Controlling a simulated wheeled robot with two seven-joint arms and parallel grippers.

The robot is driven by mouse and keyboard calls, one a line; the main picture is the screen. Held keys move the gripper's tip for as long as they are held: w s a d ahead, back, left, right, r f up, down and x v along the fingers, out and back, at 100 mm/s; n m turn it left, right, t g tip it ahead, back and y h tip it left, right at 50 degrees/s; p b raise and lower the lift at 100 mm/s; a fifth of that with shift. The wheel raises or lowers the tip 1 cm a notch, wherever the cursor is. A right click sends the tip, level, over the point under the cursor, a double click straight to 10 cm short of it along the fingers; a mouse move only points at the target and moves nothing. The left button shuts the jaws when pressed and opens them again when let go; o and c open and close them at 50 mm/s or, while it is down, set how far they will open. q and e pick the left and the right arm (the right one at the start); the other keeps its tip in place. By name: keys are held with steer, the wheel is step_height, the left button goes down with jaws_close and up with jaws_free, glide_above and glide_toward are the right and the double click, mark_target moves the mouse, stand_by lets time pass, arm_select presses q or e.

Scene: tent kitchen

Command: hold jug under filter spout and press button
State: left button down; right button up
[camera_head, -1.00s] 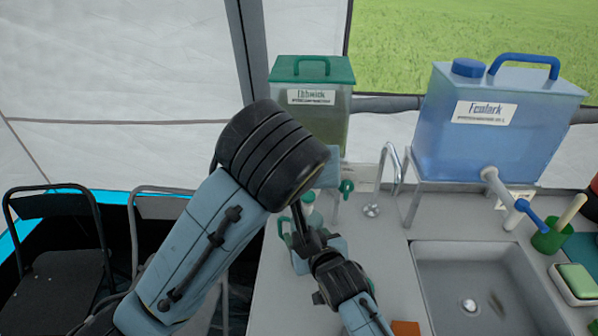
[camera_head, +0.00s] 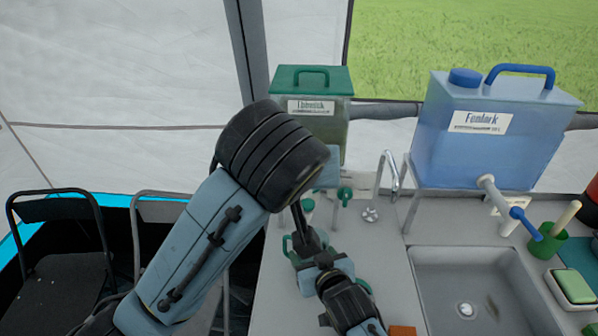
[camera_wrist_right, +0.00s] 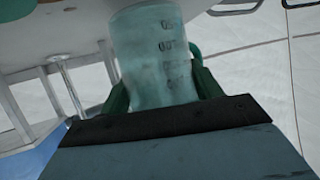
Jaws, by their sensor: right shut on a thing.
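The jug (camera_wrist_right: 155,60) is clear with dark measuring marks and green side parts in the right wrist view, which looks upside down. In the head view only green edges of the jug (camera_head: 288,246) show beside my right gripper (camera_head: 308,240), which is shut on it above the counter. I cannot tell which is the filter, and I make out no button. My left arm crosses the view, but its gripper does not show.
A chrome tap (camera_head: 392,172) stands behind the sink (camera_head: 465,262). At the right are a green cup (camera_head: 545,248) and a sponge (camera_head: 573,285) in a dish. An orange block (camera_head: 402,331) lies at the front. Folding chairs (camera_head: 60,265) stand left of the counter.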

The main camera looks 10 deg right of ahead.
steer(key=shift+s+d+p, duration=0.2)
steer(key=shift+s+p, duration=0.55)
steer(key=shift+s, duration=0.85)
steer(key=shift+s+d+p, duration=0.2)
steer(key=shift+s+p, duration=0.55)
steer(key=shift+s, duration=0.8)
steer(key=shift+r, duration=0.15)
